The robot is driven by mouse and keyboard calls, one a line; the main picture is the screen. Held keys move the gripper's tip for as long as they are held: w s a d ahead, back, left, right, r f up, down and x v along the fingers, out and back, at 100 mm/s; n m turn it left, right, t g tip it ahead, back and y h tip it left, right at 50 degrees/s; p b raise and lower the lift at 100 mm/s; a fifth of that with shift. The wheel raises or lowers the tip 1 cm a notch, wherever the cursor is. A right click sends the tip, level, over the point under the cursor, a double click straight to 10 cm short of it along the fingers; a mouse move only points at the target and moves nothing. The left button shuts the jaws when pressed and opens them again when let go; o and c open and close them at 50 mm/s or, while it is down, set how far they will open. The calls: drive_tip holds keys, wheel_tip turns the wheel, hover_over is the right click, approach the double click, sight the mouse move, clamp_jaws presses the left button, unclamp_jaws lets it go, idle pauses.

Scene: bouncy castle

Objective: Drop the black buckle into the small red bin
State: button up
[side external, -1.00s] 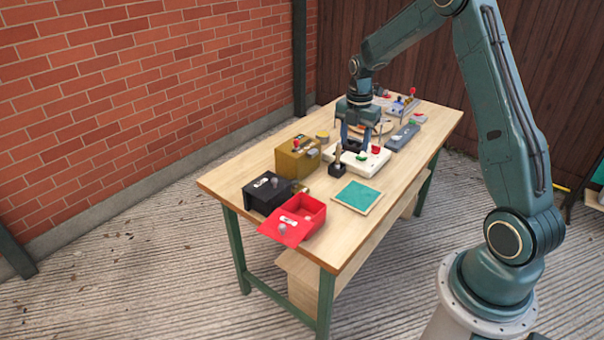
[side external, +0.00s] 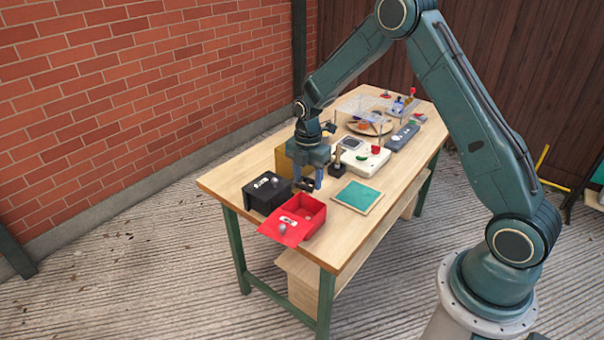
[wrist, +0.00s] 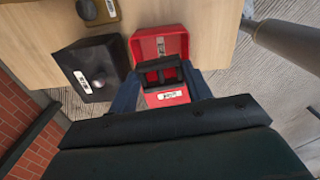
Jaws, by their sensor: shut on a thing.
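My gripper (side external: 307,181) is shut on the black buckle (side external: 304,184) and holds it in the air. In the side external view the buckle is just behind and above the small red bin (side external: 313,228). The wrist view shows the buckle (wrist: 162,73) between the blue fingers, overlapping the near part of the red bin (wrist: 178,39) and hiding some of it. The red bin is open at the top, with its red lid or front flap tilted out toward the near left. Its inside looks empty where it shows.
A black box (side external: 262,197) stands close to the red bin's left. A mustard box is partly hidden behind my gripper. A green square mat (side external: 358,196) lies to the right. A white device (side external: 372,164) and a grey bar (side external: 401,137) are farther back.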

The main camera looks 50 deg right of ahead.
drive_tip(key=shift+f, duration=0.1)
drive_tip(key=shift+f, duration=2.85)
drive_tip(key=o, duration=1)
drive_tip(key=shift+r, duration=6.95)
